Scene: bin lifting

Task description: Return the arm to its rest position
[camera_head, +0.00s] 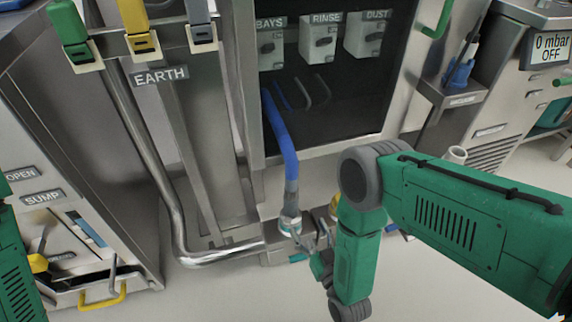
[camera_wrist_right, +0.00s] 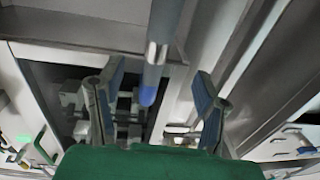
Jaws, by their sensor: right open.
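My right arm comes in from the right in the head view, bends at a grey joint, and runs down to my right gripper (camera_head: 308,258), which is small and partly hidden behind my arm. In the right wrist view my right gripper (camera_wrist_right: 160,75) has its two fingers spread wide apart. A grey tube with a blue end (camera_wrist_right: 148,95) shows between the fingers; they look clear of it, though depth is hard to judge. Only a green part of my left arm shows at the left edge; its gripper is out of view.
A blue hose (camera_head: 280,135) with a grey lower end hangs before the dark cabinet close to my right gripper. A bent metal pipe (camera_head: 150,160) stands left of it. A steel unit with a small display (camera_head: 550,48) stands at right. Bare floor (camera_head: 215,295) lies below.

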